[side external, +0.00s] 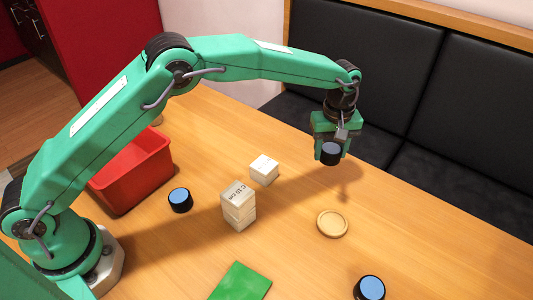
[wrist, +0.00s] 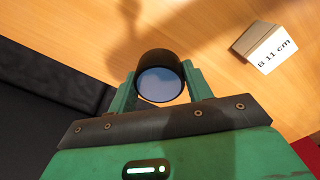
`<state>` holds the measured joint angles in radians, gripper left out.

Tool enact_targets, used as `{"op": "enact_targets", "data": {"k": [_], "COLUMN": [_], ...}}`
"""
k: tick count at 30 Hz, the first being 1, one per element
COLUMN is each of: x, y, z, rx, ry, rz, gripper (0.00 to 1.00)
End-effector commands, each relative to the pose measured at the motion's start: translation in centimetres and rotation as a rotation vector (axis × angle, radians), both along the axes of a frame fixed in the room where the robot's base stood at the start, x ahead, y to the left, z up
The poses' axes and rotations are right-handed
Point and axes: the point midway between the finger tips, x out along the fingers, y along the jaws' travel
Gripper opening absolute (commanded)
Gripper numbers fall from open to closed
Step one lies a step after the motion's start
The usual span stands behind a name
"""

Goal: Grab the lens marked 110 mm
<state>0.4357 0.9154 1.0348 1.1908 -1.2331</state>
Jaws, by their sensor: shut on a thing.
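My gripper (side external: 330,150) is shut on a short black cylindrical lens (side external: 330,154), holding it above the table at the right. In the wrist view the held lens (wrist: 160,84) shows a pale blue-grey glass face between the green fingers. No marking on it can be read. A second black lens with a blue top (side external: 180,199) stands on the table between the red bin and the blocks. A third such lens (side external: 369,288) stands at the front right edge of the picture. No marking can be read on these two either.
A white block stack marked "C 10 cm" (side external: 239,207) stands mid-table, with a lower white block (side external: 264,169) behind it; the wrist view shows a block marked "B 11 cm" (wrist: 266,46). A round wooden dish (side external: 332,223), green square (side external: 241,282) and red bin (side external: 135,175) are also here.

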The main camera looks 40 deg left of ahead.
Motion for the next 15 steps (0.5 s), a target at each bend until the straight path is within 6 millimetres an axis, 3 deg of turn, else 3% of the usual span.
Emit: {"op": "enact_targets", "data": {"k": [6, 15], "x": [-2.9, -5.0], "y": [-2.4, -4.0], "z": [2.4, 3.9], "rx": [-0.001, 0.0], "ry": [-0.002, 0.0], "rz": [-0.003, 0.0], "gripper": [0.23, 0.23]}}
